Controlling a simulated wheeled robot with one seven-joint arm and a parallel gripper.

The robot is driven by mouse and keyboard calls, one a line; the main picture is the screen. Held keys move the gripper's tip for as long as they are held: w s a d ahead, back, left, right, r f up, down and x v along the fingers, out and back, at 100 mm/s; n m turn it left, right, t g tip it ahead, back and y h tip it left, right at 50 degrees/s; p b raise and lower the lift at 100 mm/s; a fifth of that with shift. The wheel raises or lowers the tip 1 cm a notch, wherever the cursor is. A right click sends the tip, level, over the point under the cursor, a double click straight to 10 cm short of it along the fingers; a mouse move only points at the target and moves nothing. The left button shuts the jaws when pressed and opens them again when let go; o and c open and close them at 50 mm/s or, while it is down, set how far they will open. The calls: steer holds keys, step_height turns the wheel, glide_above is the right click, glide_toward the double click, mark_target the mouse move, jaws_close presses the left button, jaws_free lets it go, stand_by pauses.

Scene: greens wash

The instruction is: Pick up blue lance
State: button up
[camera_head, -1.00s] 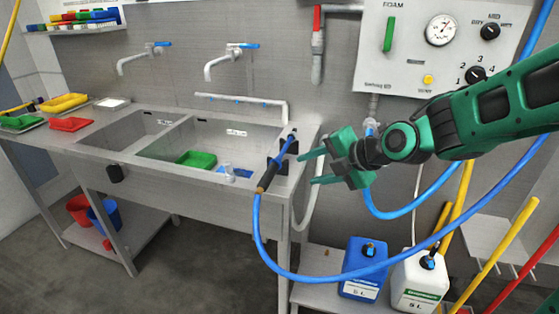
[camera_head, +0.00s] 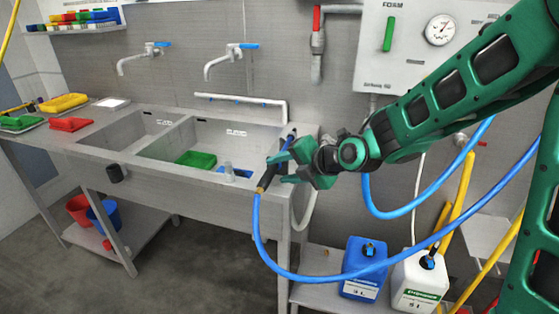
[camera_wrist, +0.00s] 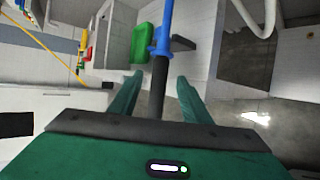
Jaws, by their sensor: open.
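The blue lance (camera_head: 284,150) rests tilted in a holder at the right end of the sink. Its black grip (camera_head: 267,178) hangs over the front edge, with a blue hose running from its lower end. My gripper (camera_head: 275,169) is open at the lance, and its fingers hide part of it. In the wrist view the lance's blue tube (camera_wrist: 164,38) and black grip (camera_wrist: 159,90) run between the two spread fingers of my gripper (camera_wrist: 158,90). A gap shows on each side of the grip there.
The steel sink (camera_head: 150,172) holds a green tray (camera_head: 196,159). The blue hose (camera_head: 330,280) loops down past a blue canister (camera_head: 362,262) and a white canister (camera_head: 420,278). A wall panel (camera_head: 405,75) hangs behind my arm. Open floor lies in front of the sink.

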mark_target(275, 171)
steer(key=shift+x, duration=1.55)
steer(key=c, duration=0.8)
